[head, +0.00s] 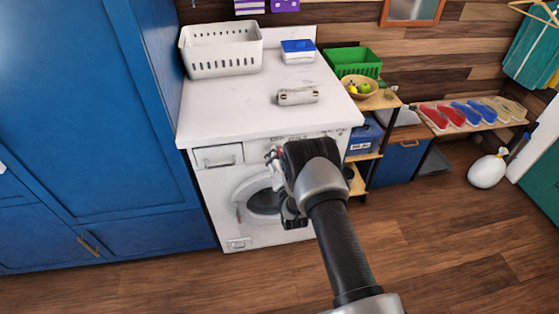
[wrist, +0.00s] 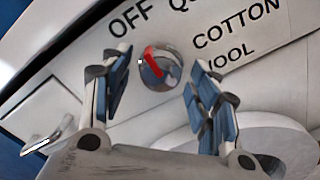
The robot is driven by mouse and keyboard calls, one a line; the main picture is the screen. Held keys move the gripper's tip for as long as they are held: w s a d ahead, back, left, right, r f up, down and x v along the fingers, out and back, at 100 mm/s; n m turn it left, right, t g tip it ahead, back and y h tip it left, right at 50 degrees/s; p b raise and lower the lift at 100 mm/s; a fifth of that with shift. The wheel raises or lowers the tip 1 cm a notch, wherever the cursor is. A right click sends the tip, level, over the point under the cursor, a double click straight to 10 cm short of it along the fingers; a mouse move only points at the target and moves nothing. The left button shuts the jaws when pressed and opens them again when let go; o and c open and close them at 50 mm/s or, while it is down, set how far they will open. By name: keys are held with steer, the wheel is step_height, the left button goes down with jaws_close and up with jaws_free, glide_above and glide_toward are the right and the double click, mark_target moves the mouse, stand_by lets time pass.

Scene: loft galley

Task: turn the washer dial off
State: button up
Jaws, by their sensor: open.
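The white washer (head: 215,185) stands beside the blue cabinet in the head view. Its dial (wrist: 162,74) is a round silver knob with a red pointer, in the upper middle of the wrist view. The red pointer tilts up and slightly left; I cannot tell exactly which label it marks. The labels OFF, one starting "QU", COTTON and a partly covered "OOL" surround the dial. My gripper (wrist: 158,62) is open, with one finger on each side of the dial and gaps between.
A white basket (head: 222,67), a blue-and-white box (head: 298,57) and a pale cylindrical object (head: 298,96) are on the washer top. A shelf with a fruit bowl (head: 359,92) stands right of it. The drawer handle (wrist: 48,136) sticks out left of the dial.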

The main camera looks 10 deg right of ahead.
steer(key=s, duration=1.2)
steer(key=w+r+m+g, duration=0.2)
steer(key=w+r+m, duration=0.1)
steer(key=r, duration=0.3)
steer(key=w+r+m+g, duration=0.1)
steer(key=w+r+m, duration=0.25)
steer(key=r, duration=0.25)
steer(key=s+r+m+g, duration=0.3)
steer(key=s+r+m, duration=0.35)
steer(key=r, duration=0.35)
steer(key=s+r+m+g, duration=0.2)
steer(key=s+r+m, duration=0.1)
steer(key=s, duration=0.8)
steer(key=s+r+m+g, duration=0.2)
steer(key=s+m, duration=0.4)
steer(key=s, duration=0.6)
steer(key=s+r+m+g, duration=0.3)
steer(key=s+r+m, duration=0.1)
steer(key=s, duration=0.8)
steer(key=shift+d+m, duration=0.25)
steer(key=shift+m, duration=0.35)
